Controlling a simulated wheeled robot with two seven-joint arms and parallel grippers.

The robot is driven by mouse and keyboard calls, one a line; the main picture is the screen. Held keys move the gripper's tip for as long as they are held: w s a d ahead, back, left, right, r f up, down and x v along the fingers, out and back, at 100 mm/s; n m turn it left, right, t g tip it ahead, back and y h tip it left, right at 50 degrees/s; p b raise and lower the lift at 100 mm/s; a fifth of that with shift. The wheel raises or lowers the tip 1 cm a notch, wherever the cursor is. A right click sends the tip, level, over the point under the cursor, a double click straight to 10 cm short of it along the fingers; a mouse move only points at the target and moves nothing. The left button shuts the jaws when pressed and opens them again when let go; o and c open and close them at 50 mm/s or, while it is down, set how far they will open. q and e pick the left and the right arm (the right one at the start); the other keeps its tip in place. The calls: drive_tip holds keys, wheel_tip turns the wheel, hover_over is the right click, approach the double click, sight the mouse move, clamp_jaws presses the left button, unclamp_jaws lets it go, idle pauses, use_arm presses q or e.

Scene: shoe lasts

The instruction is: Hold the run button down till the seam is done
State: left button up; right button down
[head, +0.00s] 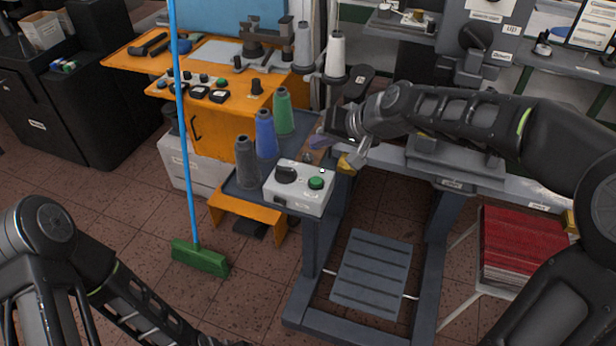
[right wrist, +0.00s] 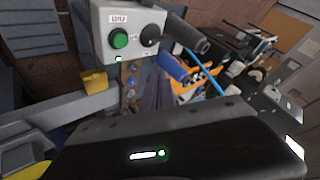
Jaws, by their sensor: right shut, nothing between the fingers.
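The control box (head: 299,187) is a pale grey box on the near corner of the dark machine table. It carries a green button (head: 316,183) and a black knob (head: 286,174). In the right wrist view the box (right wrist: 125,20) is at the top, with a label above its green button (right wrist: 119,40). My right gripper (head: 318,141) is shut and empty, behind and above the box, apart from the button. Its fingertips are hard to make out, and the wrist view shows only its dark body. My left arm enters at lower left; its gripper is out of view.
Grey (head: 247,163), blue (head: 265,134) and green (head: 284,111) thread cones stand left of the box. A broom (head: 201,257) with a blue handle leans nearby. A grey treadle (head: 372,272) lies below the table. Red material (head: 521,246) is stacked at right.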

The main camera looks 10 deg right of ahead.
drive_tip(key=shift+w, duration=0.15)
drive_tip(key=b, duration=0.7)
hover_over(319, 182)
wheel_tip(319, 182, down, 8)
drive_tip(key=shift+f, duration=0.45)
drive_tip(key=shift+b, duration=0.3)
idle(1.3)
drive_tip(key=shift+f+b, duration=0.4)
drive_tip(key=shift+b, duration=0.05)
